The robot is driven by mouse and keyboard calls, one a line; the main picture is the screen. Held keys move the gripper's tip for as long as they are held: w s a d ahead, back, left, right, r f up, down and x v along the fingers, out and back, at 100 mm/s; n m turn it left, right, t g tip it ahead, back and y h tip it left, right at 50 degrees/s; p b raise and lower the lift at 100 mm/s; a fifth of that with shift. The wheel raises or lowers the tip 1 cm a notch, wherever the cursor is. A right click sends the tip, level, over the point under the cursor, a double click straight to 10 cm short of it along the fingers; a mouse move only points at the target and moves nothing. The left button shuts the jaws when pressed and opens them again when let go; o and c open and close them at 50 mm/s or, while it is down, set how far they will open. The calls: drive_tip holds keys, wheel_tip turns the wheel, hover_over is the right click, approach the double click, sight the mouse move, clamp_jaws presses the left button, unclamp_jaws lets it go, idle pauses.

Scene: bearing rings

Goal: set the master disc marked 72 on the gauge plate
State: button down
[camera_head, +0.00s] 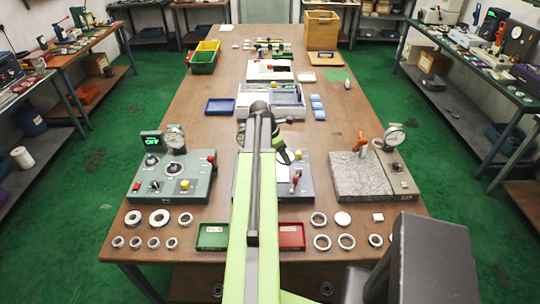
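No number 72 is readable. A solid pale disc (342,218) lies at the front right of the bench among steel rings; I cannot tell its marking. Three gauge stations stand in a row: a green one (143,187) with a dial at left, a blue-grey one (307,187) partly hidden behind my arm, and a grey mottled plate (360,178) with a dial gauge (394,138) at right. I cannot tell which is the gauge plate. My gripper (285,156) is over the middle station, mostly hidden by my arm; its fingers are not clear.
Several rings (159,217) lie front left. A white block (377,217) lies front right. A green tray (212,237) and a red tray (291,236) flank my arm. A blue tray (220,106) and a grey case (254,102) stand behind. Bare wood separates the stations.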

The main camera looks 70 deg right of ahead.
drive_tip(key=shift+n, duration=0.4)
drive_tip(key=w+f+b, duration=0.1)
drive_tip(key=b, duration=0.1)
drive_tip(key=w+f+b, duration=0.1)
drive_tip(key=w+f, duration=0.1)
drive_tip(key=w+f+b, duration=0.2)
drive_tip(key=shift+w+d+b, duration=0.25)
drive_tip(key=shift+d+b, duration=0.05)
drive_tip(key=shift+b, duration=0.05)
drive_tip(key=shift+f, duration=0.1)
wheel_tip(320, 180, down, 4)
drive_tip(key=b, duration=0.4)
idle(0.4)
drive_tip(key=shift+c, duration=1.1)
unclamp_jaws()
drive_tip(key=p+v, duration=1.5)
drive_tip(key=v, duration=0.2)
drive_tip(key=shift+a+p, duration=0.35)
drive_tip(key=shift+p, duration=0.05)
